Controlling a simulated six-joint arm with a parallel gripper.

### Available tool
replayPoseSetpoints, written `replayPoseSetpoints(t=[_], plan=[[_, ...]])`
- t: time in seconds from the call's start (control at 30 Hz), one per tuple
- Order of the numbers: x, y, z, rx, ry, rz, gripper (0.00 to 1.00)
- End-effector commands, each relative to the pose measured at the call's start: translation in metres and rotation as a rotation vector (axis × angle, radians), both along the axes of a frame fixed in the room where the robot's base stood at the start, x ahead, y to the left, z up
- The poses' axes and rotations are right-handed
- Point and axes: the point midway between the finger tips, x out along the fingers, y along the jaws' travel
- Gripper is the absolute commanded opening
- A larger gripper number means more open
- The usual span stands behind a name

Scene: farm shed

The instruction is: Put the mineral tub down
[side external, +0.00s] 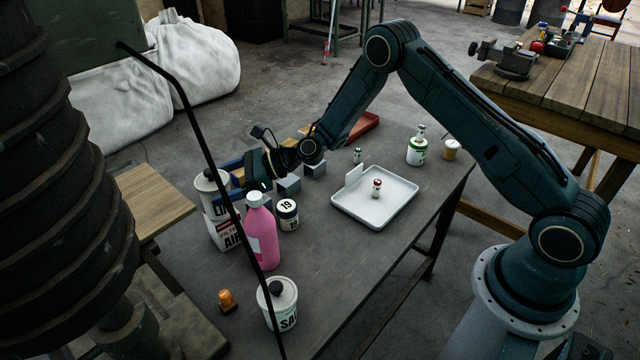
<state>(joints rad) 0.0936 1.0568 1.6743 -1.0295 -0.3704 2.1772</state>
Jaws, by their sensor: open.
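I cannot tell for certain which container is the mineral tub. A white tub with a grey lid and partly hidden lettering (208,182) is at the left end of the grey table, just left of my gripper (236,181). My gripper points left, its blue fingers apart near this tub. A black pole crosses in front, so I cannot tell whether the fingers touch it. A similar white tub marked "SAL" (282,312) stands at the front of the table. A small tub marked "19" (287,214) stands below my gripper in the picture.
A pink bottle (262,235) and an air filter box (224,236) crowd the left end. Grey blocks (289,187) lie beside my gripper. A white tray (372,212) holds a small red-capped vial (377,188). The table's front middle (335,270) is clear.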

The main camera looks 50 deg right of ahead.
Motion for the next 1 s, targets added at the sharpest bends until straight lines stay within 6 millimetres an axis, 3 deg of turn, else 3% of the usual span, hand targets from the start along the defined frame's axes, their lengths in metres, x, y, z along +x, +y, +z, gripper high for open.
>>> replayPoseSetpoints(t=[0.5,1.0], plan=[[-0.046,-0.059,0.023,0.001,0.001,-0.003,0.86],[-0.053,-0.067,0.027,0.000,0.000,0.000,0.86]])
